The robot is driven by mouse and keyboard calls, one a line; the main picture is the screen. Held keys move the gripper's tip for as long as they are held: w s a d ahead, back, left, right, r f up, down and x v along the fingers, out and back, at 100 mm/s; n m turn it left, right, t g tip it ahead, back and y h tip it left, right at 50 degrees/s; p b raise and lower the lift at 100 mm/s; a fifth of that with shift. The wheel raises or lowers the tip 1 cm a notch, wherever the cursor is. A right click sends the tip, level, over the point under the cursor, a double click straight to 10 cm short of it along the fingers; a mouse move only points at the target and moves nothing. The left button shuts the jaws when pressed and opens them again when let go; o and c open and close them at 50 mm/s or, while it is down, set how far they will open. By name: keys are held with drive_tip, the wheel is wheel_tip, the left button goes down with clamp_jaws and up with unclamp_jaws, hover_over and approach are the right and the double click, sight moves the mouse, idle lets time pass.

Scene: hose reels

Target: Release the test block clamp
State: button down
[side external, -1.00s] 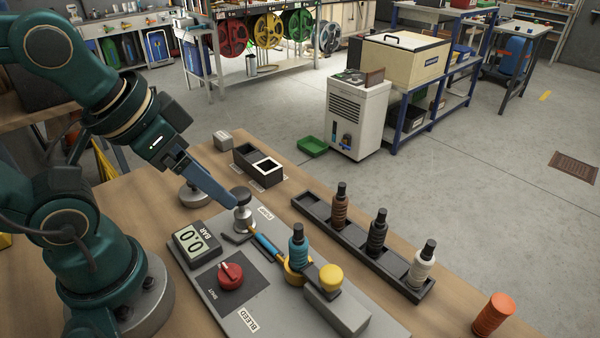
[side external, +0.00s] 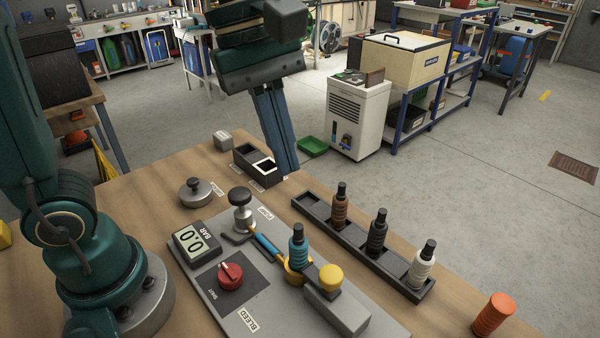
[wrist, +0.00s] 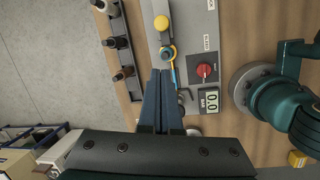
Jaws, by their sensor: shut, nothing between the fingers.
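The grey test block plate (side external: 285,325) lies on the wooden bench. A grey clamp block with a yellow knob (side external: 331,277) sits at its near right end; the knob also shows in the wrist view (wrist: 161,23). A red knob (side external: 230,273), a gauge reading 0.0 (side external: 196,243) and a black-topped pump knob (side external: 240,198) are on the plate. My gripper (side external: 286,172) is shut and empty, pointing down, away from the clamp beyond the plate's far side.
A dark rack (side external: 385,263) holds brown, black and white fittings right of the plate. An orange ribbed cylinder (side external: 493,315) stands at the bench's right. A black two-slot holder (side external: 242,157) is close to my fingers. A grey round weight-like piece (side external: 195,193) sits near the plate.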

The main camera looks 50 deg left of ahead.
sight(322, 274)
drive_tip(key=w+d+f+g, duration=0.2)
drive_tip(key=f, duration=0.1)
drive_tip(key=shift+d+f, duration=0.2)
drive_tip(key=shift+d, duration=0.15)
drive_tip(key=shift+f, duration=0.1)
drive_tip(key=x, duration=0.9)
drive_tip(key=shift+d+f, duration=0.15)
drive_tip(key=shift+f, duration=0.25)
